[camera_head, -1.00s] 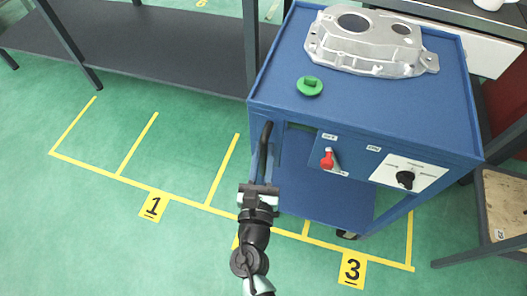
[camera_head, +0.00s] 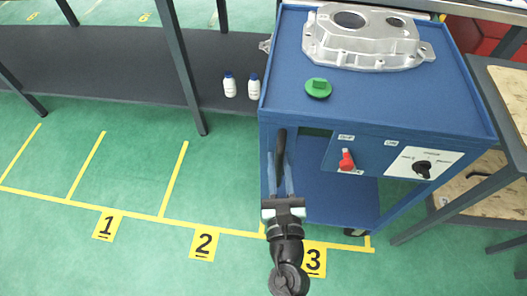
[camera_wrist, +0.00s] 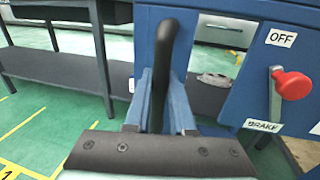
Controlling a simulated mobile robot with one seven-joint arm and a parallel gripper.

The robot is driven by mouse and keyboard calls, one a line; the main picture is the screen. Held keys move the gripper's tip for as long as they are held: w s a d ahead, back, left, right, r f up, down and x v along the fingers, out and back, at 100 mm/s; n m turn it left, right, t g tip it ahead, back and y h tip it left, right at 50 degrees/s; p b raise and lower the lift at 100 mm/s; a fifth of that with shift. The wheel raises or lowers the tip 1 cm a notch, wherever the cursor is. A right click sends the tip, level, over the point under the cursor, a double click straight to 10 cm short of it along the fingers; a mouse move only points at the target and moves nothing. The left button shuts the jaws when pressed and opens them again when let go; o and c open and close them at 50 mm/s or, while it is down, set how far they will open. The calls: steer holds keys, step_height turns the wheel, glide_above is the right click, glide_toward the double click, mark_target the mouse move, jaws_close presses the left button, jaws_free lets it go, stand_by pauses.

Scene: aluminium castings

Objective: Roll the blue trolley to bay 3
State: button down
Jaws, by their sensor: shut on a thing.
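The blue trolley (camera_head: 450,112) stands over the floor at bay 3, marked by a yellow sign with a black 3 (camera_head: 315,262). Its front right caster is close to bay 3's right-hand yellow line (camera_head: 369,240). My gripper (camera_head: 281,185) is shut on the trolley's black upright handle (camera_head: 281,150). In the wrist view, the handle (camera_wrist: 172,45) rises between my gripper's two fingers (camera_wrist: 161,102). The red-knobbed brake lever (camera_head: 347,158) points up towards the OFF label. The trolley hides most of the bay behind its front edge.
A grey casting (camera_head: 365,40) and a green knob-like part (camera_head: 318,88) lie on the trolley top. Two white bottles (camera_head: 230,86) stand on the dark shelf (camera_head: 120,65) at left. A wooden-topped stand (camera_head: 505,90) is close on the right. Floor around bay 1 (camera_head: 107,225) is clear.

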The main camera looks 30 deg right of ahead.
steer(key=shift+s+d, duration=0.35)
steer(key=shift+d, duration=0.15)
steer(key=c, duration=0.8)
jaws_free()
steer(key=shift+o, duration=0.2)
steer(key=shift+s, duration=0.1)
steer(key=v, duration=1.2)
steer(key=shift+s+a+b, duration=0.25)
steer(key=shift+s+b, duration=0.1)
steer(key=shift+w+r, duration=0.1)
